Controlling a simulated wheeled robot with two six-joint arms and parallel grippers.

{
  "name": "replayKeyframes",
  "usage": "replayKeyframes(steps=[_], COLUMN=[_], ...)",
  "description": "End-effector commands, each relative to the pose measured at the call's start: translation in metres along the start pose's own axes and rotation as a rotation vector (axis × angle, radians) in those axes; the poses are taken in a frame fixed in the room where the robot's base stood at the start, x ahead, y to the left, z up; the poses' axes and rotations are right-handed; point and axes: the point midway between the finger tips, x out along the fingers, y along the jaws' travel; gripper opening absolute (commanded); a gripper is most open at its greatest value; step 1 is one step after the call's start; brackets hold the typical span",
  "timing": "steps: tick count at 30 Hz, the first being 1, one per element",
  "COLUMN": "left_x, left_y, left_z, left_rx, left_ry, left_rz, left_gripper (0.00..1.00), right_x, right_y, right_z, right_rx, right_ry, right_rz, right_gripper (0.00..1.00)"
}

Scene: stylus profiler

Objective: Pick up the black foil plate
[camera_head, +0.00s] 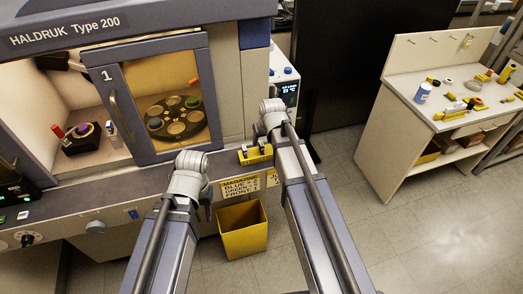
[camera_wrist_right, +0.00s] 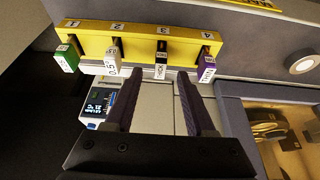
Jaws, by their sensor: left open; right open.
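The black foil plate (camera_wrist_right: 162,66) stands in slot 3 of a yellow rack (camera_wrist_right: 140,42) in the right wrist view, its tag pointing towards the camera. My right gripper (camera_wrist_right: 159,110) is open and empty, its two dark fingers pointing at the rack, with the black plate ahead of the gap between them and apart from both. In the head view the yellow rack (camera_head: 256,157) sits on the machine's front ledge, and my right arm hides most of the right gripper. My left gripper (camera_head: 206,199) is partly hidden beside its wrist, low before the machine's front; nothing shows in it.
Beside the black plate, a green plate (camera_wrist_right: 66,57), a white plate (camera_wrist_right: 111,66) and a purple plate (camera_wrist_right: 206,68) stand in the rack. A yellow bin (camera_head: 243,229) stands on the floor below. The glazed door (camera_head: 108,95) covers a dark disc. A cluttered bench (camera_head: 400,75) is at right.

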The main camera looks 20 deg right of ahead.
Motion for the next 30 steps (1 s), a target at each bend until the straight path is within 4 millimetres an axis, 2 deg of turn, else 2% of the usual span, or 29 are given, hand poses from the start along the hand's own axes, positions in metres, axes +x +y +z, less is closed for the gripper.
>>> replayKeyframes(steps=[1, 7, 17, 30], left_x=[0.012, 0.035, 0.037, 0.037], left_y=[0.001, 0.003, 0.004, 0.004], left_z=[-0.001, -0.002, -0.002, -0.002], left_rx=[0.000, 0.000, 0.000, 0.000], left_ry=[0.000, 0.000, 0.000, 0.000], left_rz=[0.000, 0.000, 0.000, 0.000], left_gripper=[0.50, 0.50, 0.50, 0.50], right_x=[0.012, 0.037, 0.040, 0.040], right_y=[0.000, 0.000, 0.000, 0.000], right_z=[0.002, 0.003, 0.001, 0.002], right_rx=[0.000, 0.000, 0.000, 0.000], right_ry=[0.000, 0.000, 0.000, 0.000], right_rz=[0.000, 0.000, 0.000, 0.000], right_gripper=[0.55, 0.55, 0.55, 0.06])
